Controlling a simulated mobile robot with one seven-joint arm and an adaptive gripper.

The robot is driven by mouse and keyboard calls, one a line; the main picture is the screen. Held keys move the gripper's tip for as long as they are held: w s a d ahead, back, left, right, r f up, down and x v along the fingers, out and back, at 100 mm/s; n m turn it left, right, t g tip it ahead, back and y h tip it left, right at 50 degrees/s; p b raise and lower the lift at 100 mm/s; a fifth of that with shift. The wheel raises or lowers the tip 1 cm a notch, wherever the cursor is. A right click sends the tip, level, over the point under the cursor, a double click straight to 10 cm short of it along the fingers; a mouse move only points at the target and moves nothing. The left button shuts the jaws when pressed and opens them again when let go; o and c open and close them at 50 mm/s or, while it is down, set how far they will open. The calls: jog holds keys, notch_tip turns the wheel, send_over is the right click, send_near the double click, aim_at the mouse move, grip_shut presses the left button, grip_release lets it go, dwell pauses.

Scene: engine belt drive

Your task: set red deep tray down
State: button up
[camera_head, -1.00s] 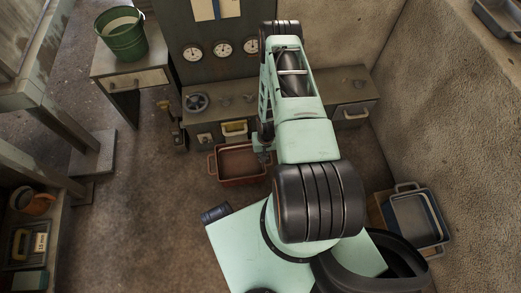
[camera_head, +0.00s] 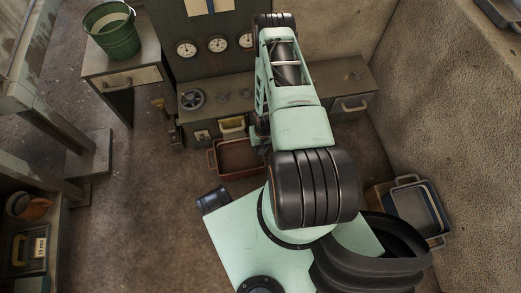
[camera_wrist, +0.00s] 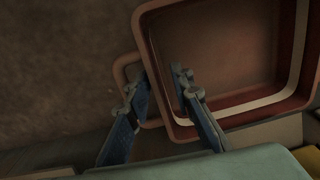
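The red deep tray (camera_head: 238,171) is low by the floor in front of the workbench in the head view, its right end hidden by my arm. In the wrist view the tray (camera_wrist: 225,114) fills the upper right, and its looped handle (camera_wrist: 119,69) sticks out to the left. My gripper (camera_wrist: 156,85) has its blue fingers apart, one outside the tray by the handle and one over its inside. The near wall lies between them with gaps showing, so I see no clamping. The tray looks empty. Whether its base touches the floor cannot be told.
A workbench (camera_head: 290,93) with drawers and a valve wheel (camera_head: 191,99) stands behind the tray. A green bucket (camera_head: 112,36) sits on a side table (camera_head: 122,65). Stacked blue-grey trays (camera_head: 418,207) stand at the right wall.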

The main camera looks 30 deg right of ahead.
notch_tip(320, 180, up, 12)
jog(key=p, duration=0.4)
jog(key=shift+d+r+p, duration=0.15)
jog(key=shift+d+p, duration=0.15)
